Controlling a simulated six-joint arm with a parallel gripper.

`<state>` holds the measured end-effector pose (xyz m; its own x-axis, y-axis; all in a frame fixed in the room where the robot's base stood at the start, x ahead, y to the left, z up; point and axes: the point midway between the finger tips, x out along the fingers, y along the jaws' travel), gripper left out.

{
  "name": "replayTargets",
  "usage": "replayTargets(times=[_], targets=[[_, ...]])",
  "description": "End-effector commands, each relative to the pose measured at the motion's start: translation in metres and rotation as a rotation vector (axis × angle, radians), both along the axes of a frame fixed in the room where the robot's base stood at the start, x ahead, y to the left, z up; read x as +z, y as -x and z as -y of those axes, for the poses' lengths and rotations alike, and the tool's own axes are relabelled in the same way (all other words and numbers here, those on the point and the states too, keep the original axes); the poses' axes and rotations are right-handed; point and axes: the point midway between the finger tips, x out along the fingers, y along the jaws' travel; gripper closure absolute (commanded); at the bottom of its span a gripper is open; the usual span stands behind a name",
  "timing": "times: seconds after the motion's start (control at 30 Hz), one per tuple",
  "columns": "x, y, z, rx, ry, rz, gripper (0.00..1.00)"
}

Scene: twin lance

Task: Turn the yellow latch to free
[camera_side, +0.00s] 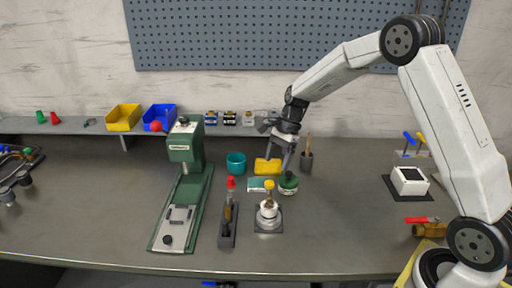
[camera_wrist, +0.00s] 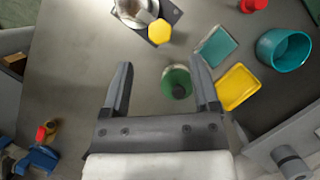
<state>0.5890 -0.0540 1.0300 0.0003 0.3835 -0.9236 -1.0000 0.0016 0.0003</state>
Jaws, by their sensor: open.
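A yellow lever (camera_side: 421,138) stands beside a blue lever (camera_side: 409,138) at the back right in the side view. A yellow knob (camera_side: 269,185) tops a silver and white round fitting (camera_side: 268,213) on a dark plate; the knob also shows in the wrist view (camera_wrist: 158,32). I cannot tell which yellow part is the latch. My gripper (camera_side: 279,158) points down over the middle of the bench, apart from both. In the wrist view my gripper (camera_wrist: 161,64) is open, with a green round piece (camera_wrist: 177,82) seen between its fingers.
A yellow tray (camera_side: 268,166), a teal cup (camera_side: 236,163) and a teal box (camera_side: 259,185) sit close by. A green press (camera_side: 186,185) stands to the left. A white box (camera_side: 410,180) and a red-handled valve (camera_side: 427,225) are at right.

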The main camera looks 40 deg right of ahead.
Motion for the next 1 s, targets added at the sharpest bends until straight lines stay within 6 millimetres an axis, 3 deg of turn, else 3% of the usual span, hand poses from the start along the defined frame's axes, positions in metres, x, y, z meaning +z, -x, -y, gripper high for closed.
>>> replayTargets(times=[0.5,0.9,0.93,1.0], targets=[[-0.053,0.001,-0.022,0.002,0.002,-0.001,0.22],[-0.059,0.000,-0.024,0.000,0.003,-0.001,0.22],[-0.059,0.000,-0.024,0.000,0.003,0.000,0.29],[-0.059,0.000,-0.024,0.000,0.003,0.000,0.51]])
